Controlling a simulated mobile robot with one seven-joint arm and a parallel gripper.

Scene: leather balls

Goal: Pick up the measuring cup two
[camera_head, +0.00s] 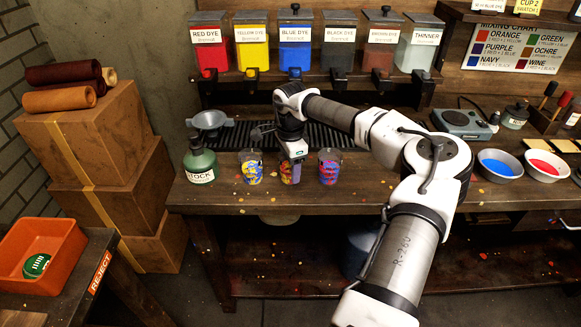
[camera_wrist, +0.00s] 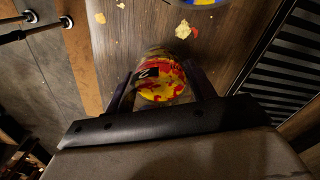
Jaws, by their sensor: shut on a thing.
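Three clear measuring cups stand in a row on the workbench, splashed with paint. The middle one, measuring cup two (camera_head: 290,173), has red and yellow splashes; my gripper (camera_head: 292,158) reaches down over it and hides part of it. In the wrist view the cup (camera_wrist: 161,78) sits between the two fingers of my gripper (camera_wrist: 160,88), which are shut on it; a dark label shows on its side, only partly readable. Its base looks level with the other cups, and I cannot see a gap below it. A blue-and-yellow cup (camera_head: 251,168) is at left, a blue-and-red cup (camera_head: 329,168) at right.
A green STOCK bottle (camera_head: 200,163) and a grey funnel (camera_head: 210,121) are at left on the bench (camera_head: 400,188). Dye tanks (camera_head: 295,45) line the back above a dark grate. Bowls of blue (camera_head: 501,164) and red (camera_head: 545,165) stand at right. An orange reject bin (camera_head: 60,238) is lower left.

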